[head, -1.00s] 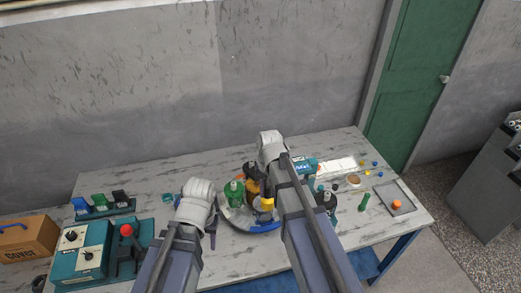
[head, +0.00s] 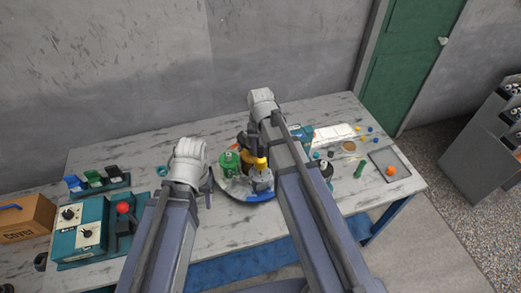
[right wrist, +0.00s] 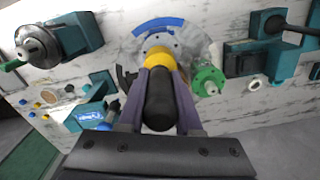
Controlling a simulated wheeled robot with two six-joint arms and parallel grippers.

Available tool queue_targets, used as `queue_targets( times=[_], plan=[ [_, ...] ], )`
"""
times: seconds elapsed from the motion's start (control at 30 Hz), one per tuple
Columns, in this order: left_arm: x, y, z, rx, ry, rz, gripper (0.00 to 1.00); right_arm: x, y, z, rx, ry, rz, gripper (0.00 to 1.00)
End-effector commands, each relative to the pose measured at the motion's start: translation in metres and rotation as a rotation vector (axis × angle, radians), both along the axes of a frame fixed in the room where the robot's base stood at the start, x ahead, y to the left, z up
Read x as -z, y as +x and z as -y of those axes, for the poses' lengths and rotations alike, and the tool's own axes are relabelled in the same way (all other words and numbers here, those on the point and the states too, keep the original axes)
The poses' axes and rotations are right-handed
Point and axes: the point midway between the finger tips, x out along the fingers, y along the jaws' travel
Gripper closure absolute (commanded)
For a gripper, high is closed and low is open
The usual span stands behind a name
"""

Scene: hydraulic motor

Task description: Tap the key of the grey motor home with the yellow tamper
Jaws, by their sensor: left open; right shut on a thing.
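The yellow tamper (right wrist: 158,60) has a black handle, and my right gripper (right wrist: 160,85) is shut on that handle. In the head view its yellow head (head: 262,163) is above the grey motor (head: 261,181). I cannot tell whether they touch. The grey motor stands on the round turntable (head: 240,193), beside the green motor (head: 229,164), which also shows in the right wrist view (right wrist: 207,80). The key of the grey motor is too small or hidden to make out. My left gripper (head: 208,186) is open and empty, left of the turntable.
A teal control box (head: 82,228) with a red knob stands at the left, near a brown box (head: 25,218). A tray (head: 400,168) with an orange piece lies at the right, near a green peg (head: 359,168) and small loose parts. The front right of the table is fairly clear.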

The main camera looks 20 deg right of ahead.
Motion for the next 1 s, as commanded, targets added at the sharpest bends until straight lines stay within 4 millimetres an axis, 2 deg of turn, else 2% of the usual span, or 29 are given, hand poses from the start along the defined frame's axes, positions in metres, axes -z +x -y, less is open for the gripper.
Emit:
queue_targets(
  times=[0.07, 0.57, 0.8, 0.87, 1.0],
  plan=[
    [0.005, 0.0, 0.0, 0.001, 0.0, 0.0, 0.5, 0.005, 0.0, 0.0, 0.0, 0.0, 0.0, 1.0],
    [0.006, 0.0, 0.0, 0.001, 0.0, 0.0, 0.5, 0.006, 0.0, 0.0, 0.0, 0.0, 0.0, 1.0],
    [0.033, 0.0, 0.0, 0.001, 0.0, 0.0, 0.5, 0.033, 0.0, 0.0, 0.0, 0.0, 0.0, 1.0],
    [0.026, 0.0, 0.0, 0.001, 0.0, 0.0, 0.5, 0.026, 0.0, 0.0, 0.0, 0.0, 0.0, 1.0],
    [0.025, 0.0, 0.0, 0.001, 0.0, 0.0, 0.5, 0.025, 0.0, 0.0, 0.0, 0.0, 0.0, 1.0]
  ],
)
